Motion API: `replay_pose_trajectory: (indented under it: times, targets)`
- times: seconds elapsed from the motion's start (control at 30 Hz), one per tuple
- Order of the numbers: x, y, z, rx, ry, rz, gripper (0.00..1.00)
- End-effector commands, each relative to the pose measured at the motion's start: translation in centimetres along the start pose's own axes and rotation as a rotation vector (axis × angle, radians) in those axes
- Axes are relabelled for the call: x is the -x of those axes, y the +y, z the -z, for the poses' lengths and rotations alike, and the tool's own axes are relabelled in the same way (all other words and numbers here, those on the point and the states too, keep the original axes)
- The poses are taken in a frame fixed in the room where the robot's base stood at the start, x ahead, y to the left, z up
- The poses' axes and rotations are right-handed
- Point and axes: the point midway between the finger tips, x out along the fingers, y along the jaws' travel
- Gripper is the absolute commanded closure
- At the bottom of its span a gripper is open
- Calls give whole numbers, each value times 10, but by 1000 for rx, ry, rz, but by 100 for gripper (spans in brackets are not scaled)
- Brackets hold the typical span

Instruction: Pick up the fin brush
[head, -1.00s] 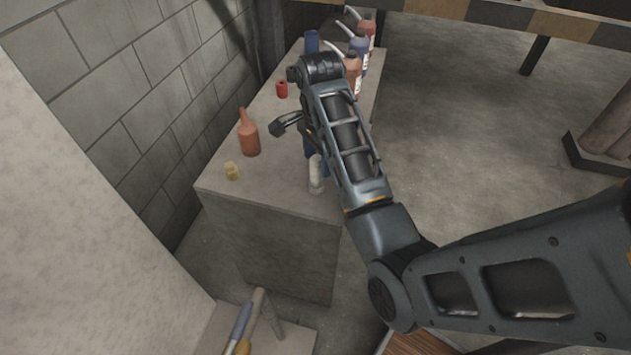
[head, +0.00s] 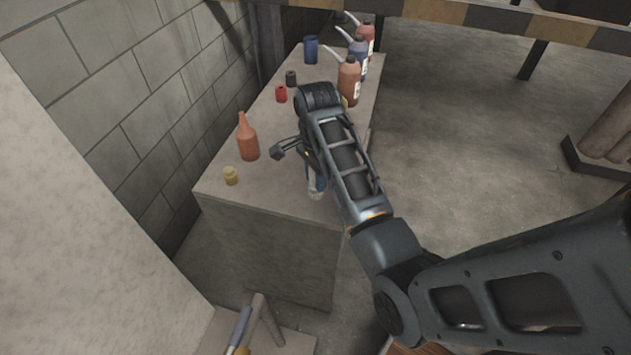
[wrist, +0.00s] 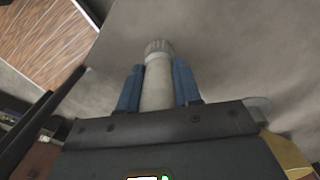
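The fin brush (wrist: 158,82) appears to be the pale grey cylinder with a ridged end in the wrist view. In the head view its pale lower part (head: 315,194) shows near the front right edge of the concrete bench (head: 225,202). My gripper (wrist: 158,88) has its two blue fingers on either side of the cylinder, very close to it. Whether both fingers press on it cannot be told. In the head view my arm hides most of the gripper and the cylinder's upper part.
An orange-red nozzle bottle (head: 247,140) and a small yellow piece (head: 231,176) stand left of my arm. A red cup (head: 281,94), a dark cup (head: 291,78) and a blue cup (head: 311,49) stand farther back. Spouted bottles (head: 349,82) line the back right.

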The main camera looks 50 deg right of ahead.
Motion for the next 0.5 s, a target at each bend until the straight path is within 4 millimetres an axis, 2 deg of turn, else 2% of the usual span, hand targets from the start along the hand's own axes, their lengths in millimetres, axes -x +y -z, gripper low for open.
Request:
replay_pose_trajectory:
  times: [0.03,0.3,0.5]
  targets:
    - [0,0,0,0,0,0,73]
    - [0,0,0,0,0,0,98]
    - [0,0,0,0,0,0,98]
